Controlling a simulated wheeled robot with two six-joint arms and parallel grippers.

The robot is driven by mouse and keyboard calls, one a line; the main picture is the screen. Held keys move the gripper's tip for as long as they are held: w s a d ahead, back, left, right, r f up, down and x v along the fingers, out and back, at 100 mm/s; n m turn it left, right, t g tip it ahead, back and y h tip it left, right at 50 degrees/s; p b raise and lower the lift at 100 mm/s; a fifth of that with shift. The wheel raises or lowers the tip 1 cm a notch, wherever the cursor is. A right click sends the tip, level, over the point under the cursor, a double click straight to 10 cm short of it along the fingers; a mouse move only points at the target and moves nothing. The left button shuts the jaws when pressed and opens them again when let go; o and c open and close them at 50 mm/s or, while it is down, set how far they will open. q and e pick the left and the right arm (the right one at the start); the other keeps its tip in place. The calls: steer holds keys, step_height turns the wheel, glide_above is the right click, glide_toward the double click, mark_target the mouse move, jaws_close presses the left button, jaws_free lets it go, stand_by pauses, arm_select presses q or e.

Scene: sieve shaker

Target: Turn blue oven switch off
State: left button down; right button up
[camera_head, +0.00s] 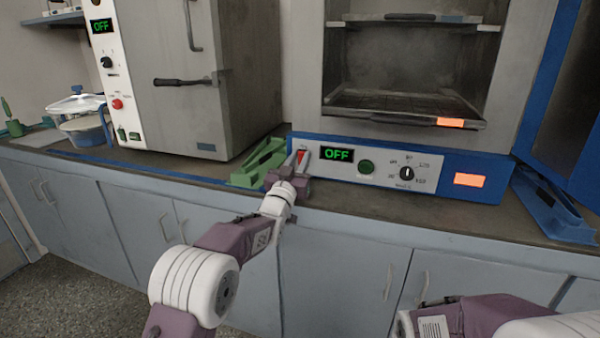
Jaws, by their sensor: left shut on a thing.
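The blue oven (464,161) stands on the counter, its blue-framed door (568,110) swung open to the right. A red switch (301,156) is at the panel's left end. My left gripper (299,162) is at this switch, its fingers shut on it and partly hiding it. My right arm shows at the bottom right; its gripper cannot be made out.
A grey oven (215,80) at the left also reads OFF. A green holder (258,163) stands close to my left gripper, and a blue one (550,210) is at the right. A bowl (87,132) is at the far left. Cabinets line the counter's front.

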stand_by(0.3)
arm_select(q)
steer(key=c, duration=1.2)
jaws_free()
steer(key=v, duration=0.5)
steer(key=shift+f, duration=0.15)
steer(key=b+v, duration=0.3)
steer(key=shift+f+b, duration=0.15)
steer(key=shift+b, duration=0.25)
steer(key=shift+s+a, duration=0.15)
steer(key=shift+s, duration=0.35)
